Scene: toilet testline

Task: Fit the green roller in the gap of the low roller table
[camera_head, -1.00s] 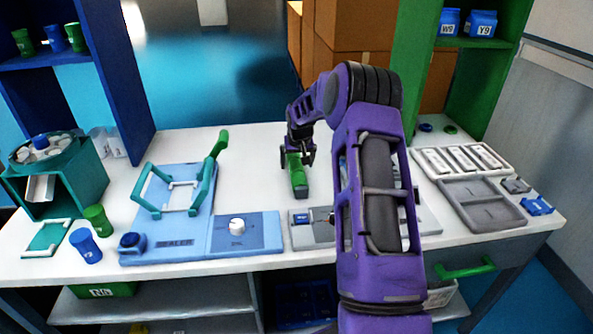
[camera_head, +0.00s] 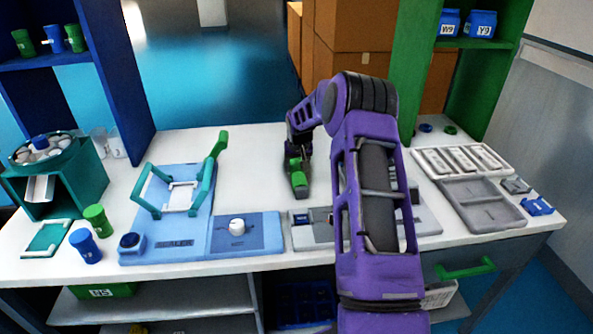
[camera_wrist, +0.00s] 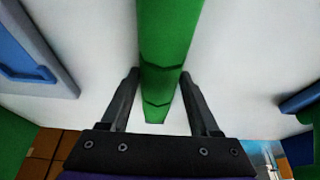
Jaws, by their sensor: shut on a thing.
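A long green piece, which looks like the green roller (camera_head: 299,183), is on or just above the white bench left of my arm. My gripper (camera_head: 297,160) is over its far part, fingers pointing down. In the wrist view the green roller (camera_wrist: 166,45) runs from the top edge to between the two fingers, and my gripper (camera_wrist: 161,76) is shut on it with a fingertip at each side. A pale rack with several parallel bars (camera_head: 421,152) lies at the right.
A blue sealer plate (camera_head: 150,244) with a teal frame stands left of my gripper. A grey device (camera_head: 311,236) lies at the front, partly hidden by my arm. A grey tray (camera_head: 491,215) is at the right. White bench is clear just left of the green roller.

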